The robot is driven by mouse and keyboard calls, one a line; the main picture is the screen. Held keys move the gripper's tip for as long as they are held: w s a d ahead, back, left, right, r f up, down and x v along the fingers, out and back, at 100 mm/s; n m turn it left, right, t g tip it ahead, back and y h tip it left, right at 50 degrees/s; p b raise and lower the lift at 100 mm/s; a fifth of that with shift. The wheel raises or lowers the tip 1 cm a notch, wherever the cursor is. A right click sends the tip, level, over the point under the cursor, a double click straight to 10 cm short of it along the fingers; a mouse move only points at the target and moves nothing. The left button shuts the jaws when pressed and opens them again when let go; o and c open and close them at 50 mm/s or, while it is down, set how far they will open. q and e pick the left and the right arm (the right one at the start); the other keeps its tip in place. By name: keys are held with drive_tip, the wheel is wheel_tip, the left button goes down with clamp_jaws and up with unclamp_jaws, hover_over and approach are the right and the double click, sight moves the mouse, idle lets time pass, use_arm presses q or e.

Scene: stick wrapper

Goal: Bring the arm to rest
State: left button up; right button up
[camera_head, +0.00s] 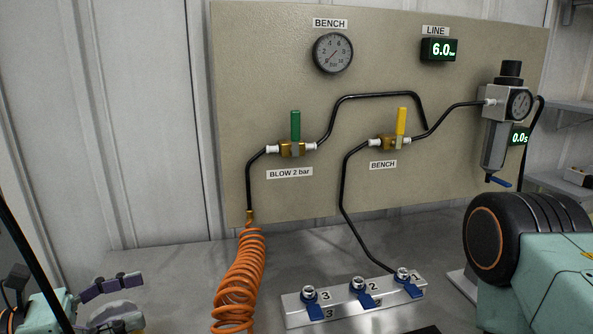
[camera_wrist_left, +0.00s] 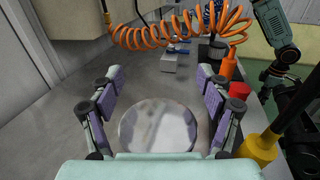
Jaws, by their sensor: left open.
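My left gripper (camera_head: 112,300) is at the lower left of the head view, above the grey bench. In the left wrist view its purple fingers (camera_wrist_left: 160,95) stand wide apart. Nothing is held between them. A round grey disc (camera_wrist_left: 158,127) shows between the finger bases; I cannot tell its height above the bench. A teal link of my right arm with a black round joint fills the lower right of the head view. It also shows at the upper right of the wrist view. I do not see the right gripper's fingers clearly.
An orange coiled hose (camera_head: 238,285) hangs to the bench right of my left gripper. A manifold (camera_head: 350,300) with blue levers lies beyond it. The panel (camera_head: 240,60) carries green (camera_head: 296,125) and yellow (camera_head: 401,121) valve handles. Red (camera_wrist_left: 240,90) and yellow (camera_wrist_left: 262,145) items stand right.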

use_arm(q)
drive_tip(key=shift+r+p, duration=3)
drive_tip(key=shift+r, duration=0.3)
drive_tip(key=shift+s+r+p, duration=0.3)
drive_tip(key=shift+r+p, duration=0.05)
drive_tip(key=shift+p, duration=0.15)
drive_tip(key=shift+s+r, duration=0.25)
drive_tip(key=shift+s, duration=0.3)
drive_tip(key=shift+r+p, duration=0.1)
drive_tip(key=shift+p, duration=0.25)
